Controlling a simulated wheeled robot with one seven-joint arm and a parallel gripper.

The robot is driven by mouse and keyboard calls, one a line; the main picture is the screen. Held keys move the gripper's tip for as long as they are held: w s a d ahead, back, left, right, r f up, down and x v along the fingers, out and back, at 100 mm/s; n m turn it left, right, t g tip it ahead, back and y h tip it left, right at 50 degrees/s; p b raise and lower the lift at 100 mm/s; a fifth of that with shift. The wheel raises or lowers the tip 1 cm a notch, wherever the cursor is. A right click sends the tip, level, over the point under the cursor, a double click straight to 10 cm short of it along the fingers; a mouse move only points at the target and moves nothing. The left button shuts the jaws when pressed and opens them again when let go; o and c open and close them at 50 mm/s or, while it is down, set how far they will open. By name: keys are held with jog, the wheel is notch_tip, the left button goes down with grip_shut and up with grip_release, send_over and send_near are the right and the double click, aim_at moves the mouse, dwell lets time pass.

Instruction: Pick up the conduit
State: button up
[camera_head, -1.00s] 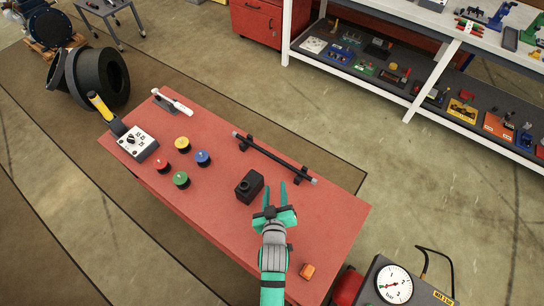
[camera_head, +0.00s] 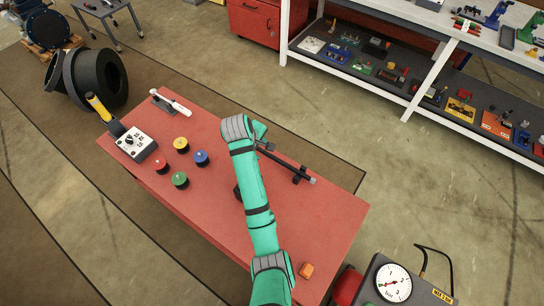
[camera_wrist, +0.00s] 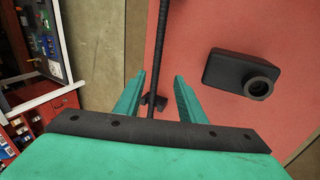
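The conduit is a thin black rod (camera_head: 284,161) with a light grey end, lying across small black holders on the red table (camera_head: 330,218). Its far part is hidden behind my arm in the head view. In the wrist view the conduit (camera_wrist: 165,40) runs upright through the picture, between the two green fingers of my gripper (camera_wrist: 158,77). The fingers are apart, with a gap on each side of the rod. I cannot tell how far above it they are. A black holder (camera_wrist: 154,102) shows between the fingers.
A black box with a round port (camera_wrist: 243,73) stands beside the conduit. Red, yellow, green and blue (camera_head: 201,158) buttons, a switch box (camera_head: 136,144) and an orange piece (camera_head: 306,270) are on the table. A pressure gauge (camera_head: 393,282) stands beyond its near right edge.

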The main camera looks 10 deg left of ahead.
send_over(271, 156)
jog(key=s+a, duration=0.2)
jog(key=s, duration=0.1)
notch_tip(271, 156, down, 5)
jog(key=f, duration=0.1)
jog(key=w+d+f, duration=0.1)
jog(key=w+f, duration=0.1)
jog(key=shift+d+f, duration=0.25)
jog(key=shift+w+f, duration=0.15)
jog(key=shift+f, duration=0.4)
grip_shut()
